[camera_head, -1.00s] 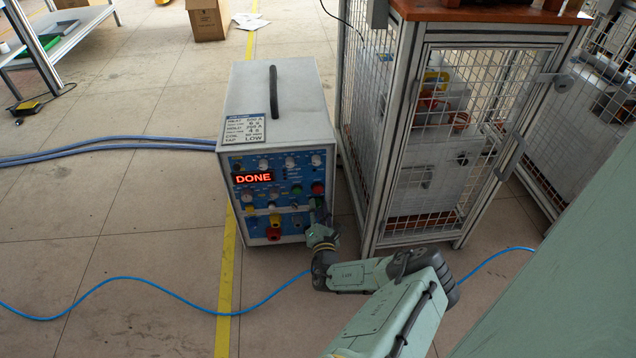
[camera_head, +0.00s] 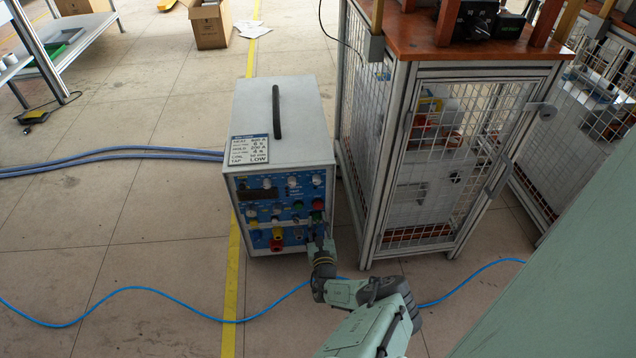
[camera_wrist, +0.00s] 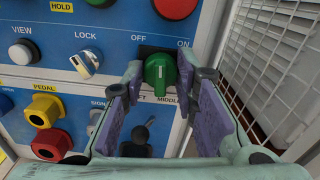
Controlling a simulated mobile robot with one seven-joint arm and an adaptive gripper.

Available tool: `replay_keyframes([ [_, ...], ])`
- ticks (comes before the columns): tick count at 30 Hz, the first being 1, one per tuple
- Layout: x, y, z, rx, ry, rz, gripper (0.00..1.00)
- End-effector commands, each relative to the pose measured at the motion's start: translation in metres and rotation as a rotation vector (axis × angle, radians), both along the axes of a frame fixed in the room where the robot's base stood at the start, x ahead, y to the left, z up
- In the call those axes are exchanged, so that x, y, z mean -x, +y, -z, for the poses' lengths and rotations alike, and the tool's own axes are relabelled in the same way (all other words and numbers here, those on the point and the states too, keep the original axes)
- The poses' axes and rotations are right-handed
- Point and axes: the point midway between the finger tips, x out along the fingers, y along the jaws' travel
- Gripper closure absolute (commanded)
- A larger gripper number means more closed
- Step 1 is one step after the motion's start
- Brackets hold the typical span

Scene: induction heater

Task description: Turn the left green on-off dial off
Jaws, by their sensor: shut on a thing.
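The induction heater box (camera_head: 276,110) stands on the floor, its blue control panel facing my gripper. In the wrist view the green on-off dial (camera_wrist: 160,70) sits between the labels OFF and ON. Its raised grip looks roughly upright; I cannot tell exactly which label it points at. My gripper (camera_wrist: 160,78) has one finger on each side of the dial and is closed on it. In the head view my gripper (camera_head: 318,238) is at the panel's lower right, covering part of it. The display (camera_head: 258,194) is dark.
A red knob (camera_wrist: 174,6) is above the dial, with a LOCK switch (camera_wrist: 86,63) to the left. A mesh-sided cabinet (camera_head: 455,60) stands close on the right. A blue cable (camera_head: 130,289) crosses the floor. The floor left of the heater is mostly open.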

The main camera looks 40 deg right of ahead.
Motion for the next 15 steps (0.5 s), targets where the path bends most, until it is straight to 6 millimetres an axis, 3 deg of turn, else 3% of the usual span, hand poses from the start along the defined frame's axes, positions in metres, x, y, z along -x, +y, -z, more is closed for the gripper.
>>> replay_keyframes([
  [15,0.0004,0.0007,-0.0015,0.389,0.240,0.001,1.00],
])
